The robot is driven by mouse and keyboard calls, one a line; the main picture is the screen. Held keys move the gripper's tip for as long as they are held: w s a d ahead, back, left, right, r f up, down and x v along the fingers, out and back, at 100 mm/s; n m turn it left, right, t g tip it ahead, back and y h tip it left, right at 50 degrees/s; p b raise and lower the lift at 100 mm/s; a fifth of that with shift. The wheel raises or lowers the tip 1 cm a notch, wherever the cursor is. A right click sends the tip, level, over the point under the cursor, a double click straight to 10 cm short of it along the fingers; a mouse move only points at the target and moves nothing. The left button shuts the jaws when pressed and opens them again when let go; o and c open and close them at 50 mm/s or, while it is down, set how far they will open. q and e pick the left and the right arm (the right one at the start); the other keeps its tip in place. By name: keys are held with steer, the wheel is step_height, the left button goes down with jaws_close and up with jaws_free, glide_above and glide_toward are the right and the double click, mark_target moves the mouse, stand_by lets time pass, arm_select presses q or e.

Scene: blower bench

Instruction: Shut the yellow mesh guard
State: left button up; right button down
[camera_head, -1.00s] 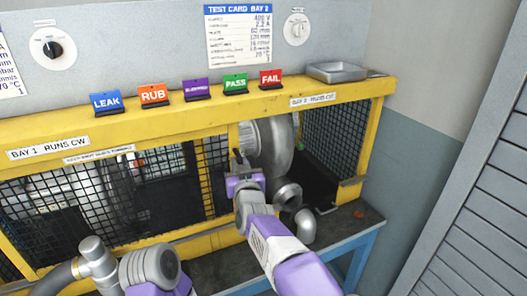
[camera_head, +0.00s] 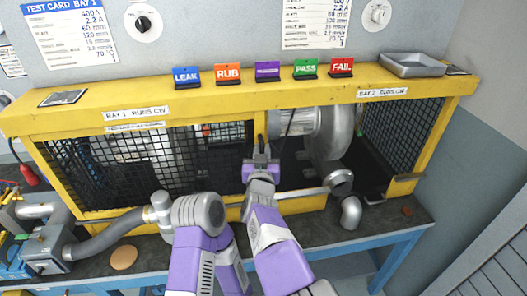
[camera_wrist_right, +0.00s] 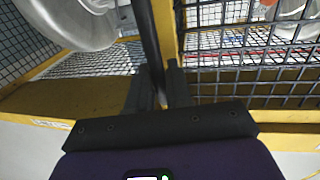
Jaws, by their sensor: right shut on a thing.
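The yellow mesh guard (camera_head: 259,128) shows as a yellow upright with dark mesh to its left, at the middle of the long yellow cage. The front of bay 2, right of this upright, stands uncovered. My right gripper (camera_head: 261,163) is in front of the upright and shut on a thin black bar. In the right wrist view the black bar (camera_wrist_right: 150,45) runs up from between the fingers, beside the yellow upright (camera_wrist_right: 164,30). I cannot tell how the bar joins the guard.
A metal blower (camera_head: 325,135) stands inside bay 2, with a pipe mouth (camera_head: 339,183) and an elbow (camera_head: 351,212) in front. A grey hose (camera_head: 110,234) lies at the left of the bench. A metal tray (camera_head: 412,66) and several coloured cards stand on the cage top.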

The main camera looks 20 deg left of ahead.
steer(key=c, duration=1.2)
jaws_free()
steer(key=shift+s+a+f, duration=0.1)
steer(key=shift+s+a, duration=0.05)
steer(key=shift+a, duration=0.2)
steer(key=shift+d, duration=0.15)
steer(key=shift+v, duration=3.8)
